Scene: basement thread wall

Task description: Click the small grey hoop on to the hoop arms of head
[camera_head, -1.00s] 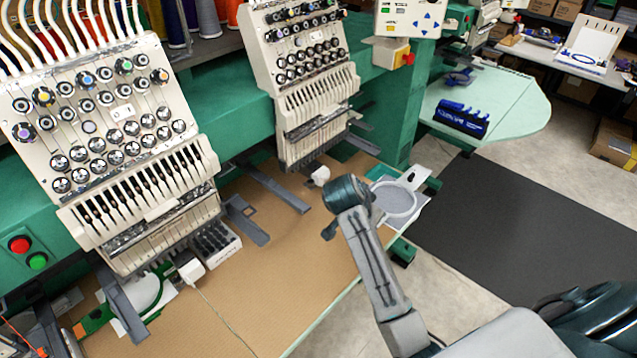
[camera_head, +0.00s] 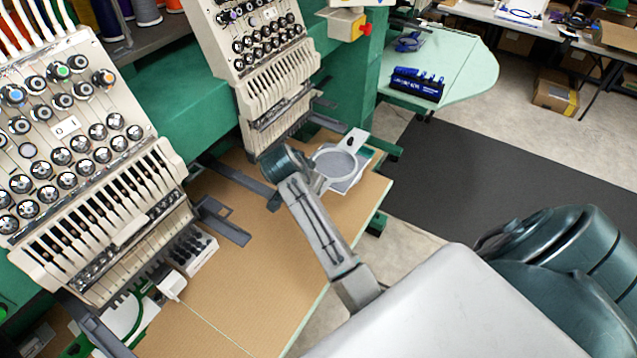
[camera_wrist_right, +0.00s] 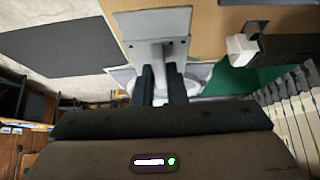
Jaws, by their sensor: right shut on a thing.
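The small grey hoop (camera_head: 335,164) is a pale ring near the right end of the tan table in the head view. My right arm reaches towards it, but the gripper's jaws are hidden there. In the right wrist view my right gripper (camera_wrist_right: 162,72) has two dark fingers close together, shut on the hoop, whose pale ring (camera_wrist_right: 190,88) shows partly behind them. Two stitching heads show: the near one (camera_head: 65,130) and the far one (camera_head: 262,60). Grey hoop arms stick out below them, such as this near-head arm (camera_head: 222,222) and this far-head arm (camera_head: 240,183). My left gripper is out of view.
A green-rimmed hoop (camera_head: 122,318) and a tray of black pieces (camera_head: 190,250) lie under the near head. A white block (camera_wrist_right: 240,47) shows in the right wrist view. The tan table (camera_head: 255,290) is clear in front. A dark mat (camera_head: 500,185) covers the floor at right.

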